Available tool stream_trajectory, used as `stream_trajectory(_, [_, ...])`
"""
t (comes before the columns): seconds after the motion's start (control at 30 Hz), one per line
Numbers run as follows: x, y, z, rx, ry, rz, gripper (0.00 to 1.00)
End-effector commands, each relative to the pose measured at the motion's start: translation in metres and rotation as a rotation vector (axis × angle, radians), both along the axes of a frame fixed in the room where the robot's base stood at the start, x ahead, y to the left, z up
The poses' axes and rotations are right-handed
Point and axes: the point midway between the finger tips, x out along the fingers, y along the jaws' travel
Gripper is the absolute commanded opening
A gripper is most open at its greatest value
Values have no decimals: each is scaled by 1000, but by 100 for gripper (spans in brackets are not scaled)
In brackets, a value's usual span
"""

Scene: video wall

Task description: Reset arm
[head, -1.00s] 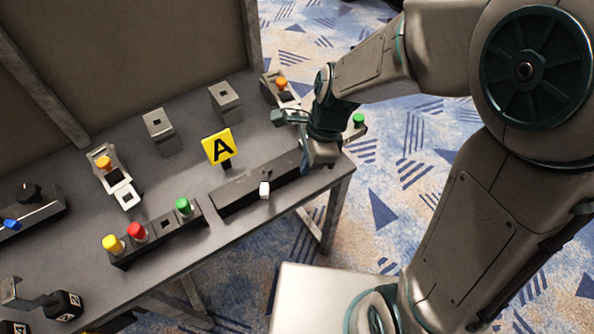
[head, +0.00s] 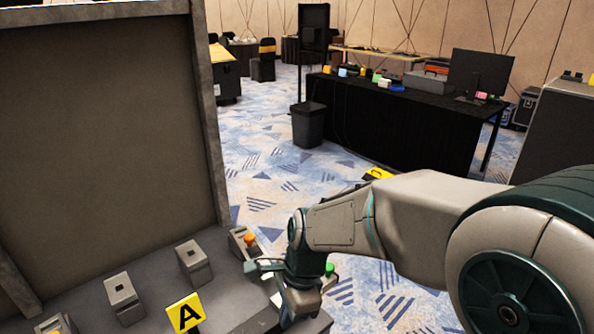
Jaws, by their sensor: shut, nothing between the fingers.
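My gripper (head: 256,267) is at the end of my grey arm, low over the right end of the grey table (head: 215,313). It is shut with nothing held. The arm reaches in from the right edge of the head view and bends down at the wrist. An orange button on a grey box (head: 243,240) stands just behind the gripper. A green button (head: 329,269) shows just right of the wrist. The wrist hides part of the table's right end.
A tall brown panel (head: 100,140) rises behind. Beyond are carpeted floor, a black bin (head: 308,124) and a black-draped table (head: 400,125).

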Motion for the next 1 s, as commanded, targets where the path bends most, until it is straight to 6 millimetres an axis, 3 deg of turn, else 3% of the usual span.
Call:
stream_trajectory(0.27, [-8, -66, 40, -57, -201, 362, 0])
stream_trajectory(0.6, [-42, -152, 79, -230, -389, 933, 0])
stream_trajectory(0.8, [-56, -173, 86, -292, -413, 1112, 0])
stream_trajectory(1.0, [-58, -176, 86, -300, -415, 1139, 0])
